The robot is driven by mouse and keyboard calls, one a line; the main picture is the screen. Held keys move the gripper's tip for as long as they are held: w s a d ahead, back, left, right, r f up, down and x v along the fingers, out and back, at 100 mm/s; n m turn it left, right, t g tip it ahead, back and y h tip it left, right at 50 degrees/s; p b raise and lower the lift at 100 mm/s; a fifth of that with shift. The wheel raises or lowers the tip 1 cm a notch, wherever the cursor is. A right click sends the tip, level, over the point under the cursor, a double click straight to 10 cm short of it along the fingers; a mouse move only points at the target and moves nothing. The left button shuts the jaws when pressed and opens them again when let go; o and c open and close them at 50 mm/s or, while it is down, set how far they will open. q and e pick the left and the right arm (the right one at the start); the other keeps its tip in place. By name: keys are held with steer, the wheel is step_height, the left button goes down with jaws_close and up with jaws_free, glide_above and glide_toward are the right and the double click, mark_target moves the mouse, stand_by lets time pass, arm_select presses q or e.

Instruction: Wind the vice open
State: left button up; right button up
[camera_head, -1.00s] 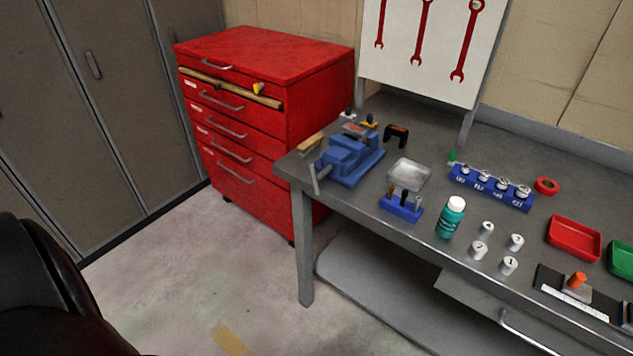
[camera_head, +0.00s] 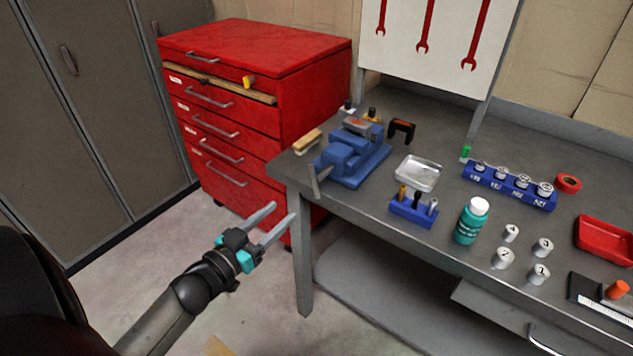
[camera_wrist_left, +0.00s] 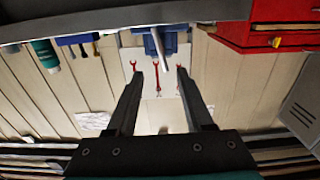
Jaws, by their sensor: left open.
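The blue vice (camera_head: 350,160) is at the left end of the grey workbench. Its grey handle bar (camera_head: 318,181) is at the front, over the bench's near edge. My left gripper (camera_head: 268,221) is open and empty in front of the bench corner, apart from the handle and to its lower left. In the left wrist view my two fingers (camera_wrist_left: 156,72) are spread, with the handle bar (camera_wrist_left: 158,50) and part of the blue vice (camera_wrist_left: 170,44) beyond them. This view appears upside down. My right gripper is not in view.
A red drawer cabinet (camera_head: 250,70) stands left of the workbench (camera_head: 380,215). A blue tool holder (camera_head: 413,212), a metal tray (camera_head: 418,172), a teal bottle (camera_head: 471,222) and several white numbered cylinders stand right of the vice. The floor before the bench is clear.

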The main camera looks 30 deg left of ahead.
mark_target(317, 177)
arm_select(q)
steer(key=w, duration=0.4)
steer(key=w+b, duration=0.1)
steer(key=w, duration=0.4)
steer(key=w+d+b, duration=0.1)
steer(key=w, duration=0.4)
steer(key=shift+f, duration=0.1)
jaws_close()
